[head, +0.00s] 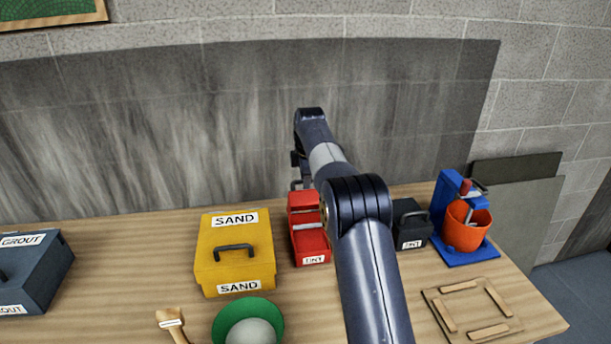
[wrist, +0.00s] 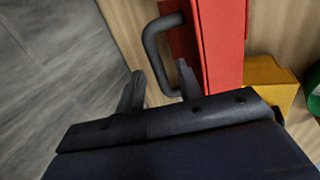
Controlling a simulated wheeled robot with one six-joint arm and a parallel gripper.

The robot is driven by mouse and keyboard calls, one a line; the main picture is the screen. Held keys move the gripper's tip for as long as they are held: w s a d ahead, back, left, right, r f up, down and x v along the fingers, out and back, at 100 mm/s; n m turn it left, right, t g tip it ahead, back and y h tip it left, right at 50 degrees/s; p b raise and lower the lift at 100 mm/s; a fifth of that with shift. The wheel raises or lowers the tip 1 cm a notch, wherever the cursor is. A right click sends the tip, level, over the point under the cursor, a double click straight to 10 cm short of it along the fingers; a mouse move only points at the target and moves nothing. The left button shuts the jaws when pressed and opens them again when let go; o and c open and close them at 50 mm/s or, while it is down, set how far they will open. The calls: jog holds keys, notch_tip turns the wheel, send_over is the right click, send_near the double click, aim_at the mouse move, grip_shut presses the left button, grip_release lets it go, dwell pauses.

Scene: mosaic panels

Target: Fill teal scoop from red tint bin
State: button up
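The red tint bin (head: 312,246) stands on the bench with its white label facing front. Its lid (head: 303,201) appears raised at the back, partly hidden by my arm. In the wrist view, the red panel (wrist: 222,45) carries a dark loop handle (wrist: 152,45). My gripper (wrist: 160,75) is open at this handle, with its lower part between the fingers. A gap shows between the left finger and the handle; I cannot tell whether the right finger touches it. In the head view, my gripper is mostly hidden behind my arm. I see no clearly teal scoop.
A yellow sand bin (head: 225,262) stands left of the red bin, a dark tint bin (head: 410,232) to its right. A blue stand with an orange bucket (head: 464,228), a wooden frame (head: 447,318), a green bowl (head: 228,308) and a grout bin (head: 35,272) share the bench.

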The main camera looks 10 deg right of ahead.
grip_shut()
dwell(0.6)
